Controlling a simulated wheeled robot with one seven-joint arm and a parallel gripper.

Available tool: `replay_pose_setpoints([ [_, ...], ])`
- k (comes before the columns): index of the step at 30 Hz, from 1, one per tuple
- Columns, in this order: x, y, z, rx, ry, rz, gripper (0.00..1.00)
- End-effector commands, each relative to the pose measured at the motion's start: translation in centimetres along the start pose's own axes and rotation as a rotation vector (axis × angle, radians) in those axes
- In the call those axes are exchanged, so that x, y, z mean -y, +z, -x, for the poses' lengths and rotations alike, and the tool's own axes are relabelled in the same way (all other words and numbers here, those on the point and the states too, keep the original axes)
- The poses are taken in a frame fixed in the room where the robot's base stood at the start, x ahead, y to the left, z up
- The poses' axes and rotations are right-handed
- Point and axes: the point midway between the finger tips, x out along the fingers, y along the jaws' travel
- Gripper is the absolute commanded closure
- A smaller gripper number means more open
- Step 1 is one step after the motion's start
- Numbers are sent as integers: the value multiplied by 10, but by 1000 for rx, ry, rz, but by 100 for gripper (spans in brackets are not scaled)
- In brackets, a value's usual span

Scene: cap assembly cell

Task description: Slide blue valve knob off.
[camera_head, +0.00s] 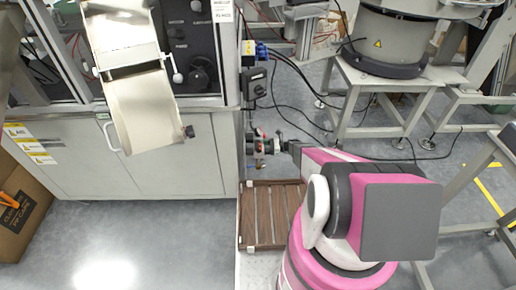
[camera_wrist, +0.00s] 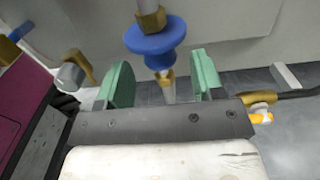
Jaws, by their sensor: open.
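The blue valve knob (camera_wrist: 153,38) shows in the wrist view as a round blue disc with a narrower blue part below it. A brass fitting (camera_wrist: 150,18) on a pale pipe lies just above it, and another brass piece shows below. My gripper (camera_wrist: 161,64) is open, with one green finger on each side of the knob's lower part. Gaps show between the fingers and the knob, and the disc appears just past the fingertips. In the head view my gripper (camera_head: 259,144) is beside the machine's side, where the knob is too small to make out.
The grey machine cabinet (camera_head: 185,165) stands left of my gripper. In the wrist view, a brass and grey fitting (camera_wrist: 75,70) lies left of the fingers, and a black cable with a brass end (camera_wrist: 258,104) lies right. A slatted brown panel (camera_head: 268,215) lies below.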

Motion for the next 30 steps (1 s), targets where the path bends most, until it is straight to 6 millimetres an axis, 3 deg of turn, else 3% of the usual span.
replay_pose_setpoints([
  [7, 0, 0, -28, -1, 1, 1, 39],
  [18, 0, 0, -32, -1, 1, 1, 39],
  [20, 0, 0, -32, -1, 1, 1, 55],
  [24, 0, 0, -32, -1, 1, 1, 100],
  [30, 6, -4, -32, -1, 1, 1, 100],
])
